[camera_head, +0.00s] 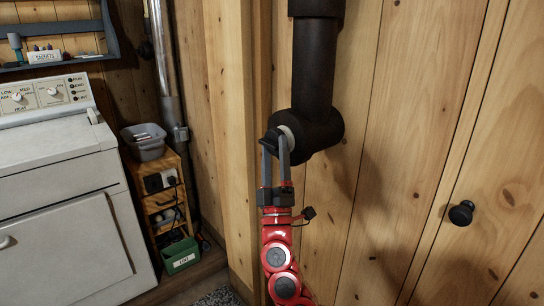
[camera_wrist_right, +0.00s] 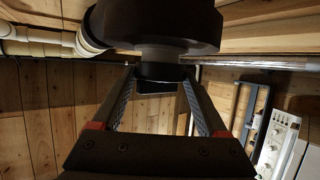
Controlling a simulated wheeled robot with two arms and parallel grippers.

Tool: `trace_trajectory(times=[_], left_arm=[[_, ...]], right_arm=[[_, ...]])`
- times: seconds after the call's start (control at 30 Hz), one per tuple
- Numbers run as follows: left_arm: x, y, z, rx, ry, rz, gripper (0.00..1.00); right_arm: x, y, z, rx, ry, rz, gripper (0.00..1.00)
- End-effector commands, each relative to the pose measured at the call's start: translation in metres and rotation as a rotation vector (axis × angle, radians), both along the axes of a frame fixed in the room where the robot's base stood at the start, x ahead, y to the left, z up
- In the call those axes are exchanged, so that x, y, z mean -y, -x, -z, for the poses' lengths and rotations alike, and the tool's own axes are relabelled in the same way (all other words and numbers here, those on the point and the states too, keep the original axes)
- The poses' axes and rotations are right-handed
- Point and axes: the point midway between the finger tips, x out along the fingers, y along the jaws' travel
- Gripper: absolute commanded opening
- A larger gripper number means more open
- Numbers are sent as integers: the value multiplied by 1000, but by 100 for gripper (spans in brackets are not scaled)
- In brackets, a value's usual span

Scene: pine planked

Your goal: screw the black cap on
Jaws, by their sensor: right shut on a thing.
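The black cap (camera_head: 271,139) sits at the pale round neck (camera_head: 287,132) on the left side of a black pipe's lower fitting (camera_head: 318,128). My right gripper (camera_head: 275,148), on a red arm, comes up from below and is shut on the cap. In the right wrist view the cap (camera_wrist_right: 158,72) is between the fingertips, in line with the neck (camera_wrist_right: 160,54) under the wide dark fitting (camera_wrist_right: 155,25). I cannot tell how far the cap is on the neck, as the fingers hide part of it. My left gripper is not in view.
The pipe runs down a pine plank wall (camera_head: 395,100). A black knob (camera_head: 461,213) is on the right. A white dryer (camera_head: 55,180) and a small wooden shelf unit (camera_head: 165,205) with a grey tub (camera_head: 144,142) and a green box (camera_head: 181,255) stand left. A wooden post (camera_head: 232,120) is close beside the gripper.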

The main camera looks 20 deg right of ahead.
Motion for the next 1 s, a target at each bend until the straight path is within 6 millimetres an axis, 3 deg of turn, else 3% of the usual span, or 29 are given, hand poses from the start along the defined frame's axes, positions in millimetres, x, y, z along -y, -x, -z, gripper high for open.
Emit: trace_trajectory(times=[0.37, 0.4, 0.5, 0.83, 1.0], left_arm=[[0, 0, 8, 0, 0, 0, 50], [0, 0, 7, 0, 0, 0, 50], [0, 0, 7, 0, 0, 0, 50], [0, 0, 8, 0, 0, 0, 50], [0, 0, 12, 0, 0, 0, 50]], right_arm=[[10, -3, 1, 1, -2, 2, 15], [10, -3, 0, 0, -2, 1, 82], [9, -3, 0, 0, -2, 1, 100], [8, 0, 4, 0, 0, 0, 100], [3, 16, 24, -1, 0, -2, 100]])
